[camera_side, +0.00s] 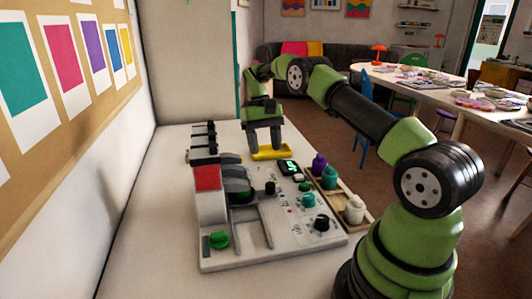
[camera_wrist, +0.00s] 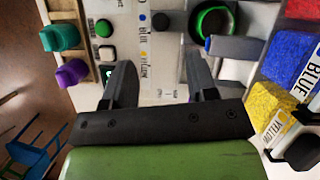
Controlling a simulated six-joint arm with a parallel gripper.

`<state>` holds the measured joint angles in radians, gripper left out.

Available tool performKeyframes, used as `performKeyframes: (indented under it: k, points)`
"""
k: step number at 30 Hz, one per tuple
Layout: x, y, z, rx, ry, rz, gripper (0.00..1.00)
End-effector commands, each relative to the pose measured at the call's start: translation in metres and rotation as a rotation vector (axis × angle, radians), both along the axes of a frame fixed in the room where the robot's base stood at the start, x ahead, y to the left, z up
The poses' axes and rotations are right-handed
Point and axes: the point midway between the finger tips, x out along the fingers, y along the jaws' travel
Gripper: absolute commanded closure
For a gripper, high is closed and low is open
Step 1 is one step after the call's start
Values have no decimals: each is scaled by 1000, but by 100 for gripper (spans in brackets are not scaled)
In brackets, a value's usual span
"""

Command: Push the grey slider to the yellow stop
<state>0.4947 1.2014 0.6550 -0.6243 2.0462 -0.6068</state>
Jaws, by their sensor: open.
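A yellow mark (camera_wrist: 142,54) beside a "YELLOW" label lies between the finger lines, with a blue mark and "BLUE" label farther up. No other piece is clearly the slider.
Purple, teal and white bottles stand in a wooden rack (camera_side: 358,224) right of the panel. The white table is clear at front left.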

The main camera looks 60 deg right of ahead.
Motion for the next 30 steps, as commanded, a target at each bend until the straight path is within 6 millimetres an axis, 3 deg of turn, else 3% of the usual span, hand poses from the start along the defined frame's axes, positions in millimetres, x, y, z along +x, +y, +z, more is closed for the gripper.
performKeyframes:
  k: [15, 23, 30]
  points:
    - [-26, 19, 6, 15, -365, 1055, 47]
    - [-31, 24, -2, -3, -408, 1195, 47]
    - [-32, 25, -44, 2, -404, 1192, 47]
